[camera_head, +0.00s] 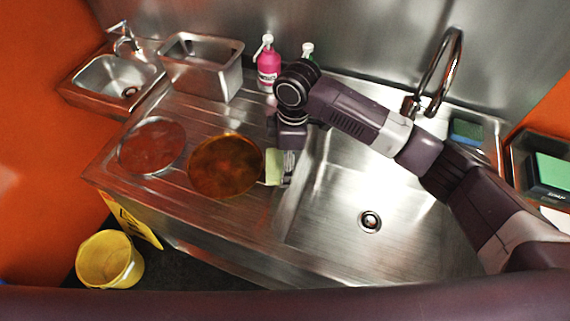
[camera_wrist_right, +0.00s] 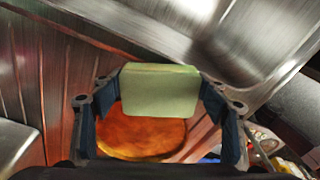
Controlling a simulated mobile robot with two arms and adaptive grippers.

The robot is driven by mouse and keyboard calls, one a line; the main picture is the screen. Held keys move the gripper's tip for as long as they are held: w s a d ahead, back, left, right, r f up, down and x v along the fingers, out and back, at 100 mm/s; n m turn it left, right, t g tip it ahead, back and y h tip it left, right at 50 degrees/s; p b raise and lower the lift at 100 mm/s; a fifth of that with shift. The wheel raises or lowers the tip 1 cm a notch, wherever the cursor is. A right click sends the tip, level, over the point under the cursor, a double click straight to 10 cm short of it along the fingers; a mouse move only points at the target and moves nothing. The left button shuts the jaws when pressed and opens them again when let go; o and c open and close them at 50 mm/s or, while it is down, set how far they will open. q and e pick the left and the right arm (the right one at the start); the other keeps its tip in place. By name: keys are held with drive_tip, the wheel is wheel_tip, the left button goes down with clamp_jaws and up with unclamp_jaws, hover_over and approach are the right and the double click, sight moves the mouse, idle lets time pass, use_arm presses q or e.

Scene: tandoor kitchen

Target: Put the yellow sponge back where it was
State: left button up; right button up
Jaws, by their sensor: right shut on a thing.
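The yellow sponge (camera_head: 274,167) looks pale yellow-green. It is between the fingers of my right gripper (camera_head: 284,168), over the drainboard beside the left rim of the large sink (camera_head: 350,190). In the right wrist view the sponge (camera_wrist_right: 160,90) sits across the gap between the fingertips (camera_wrist_right: 160,100), and the gripper is shut on it. Whether its lower edge touches the steel cannot be told. My left gripper is not in view.
Two round plates or pans, one reddish (camera_head: 152,145) and one orange-brown (camera_head: 226,166), lie on the drainboard left of the sponge. A pink bottle (camera_head: 268,66) stands behind. A tall tap (camera_head: 440,75) and a blue-green sponge (camera_head: 467,131) are at the sink's back. The basin is empty.

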drive_tip(key=shift+f, duration=1.05)
drive_tip(key=shift+f, duration=0.35)
drive_tip(key=o, duration=1)
drive_tip(key=r, duration=0.3)
drive_tip(key=r+b, duration=0.1)
drive_tip(key=r, duration=0.3)
drive_tip(key=d+r+b, duration=0.1)
drive_tip(key=r, duration=0.3)
drive_tip(key=shift+r, duration=0.9)
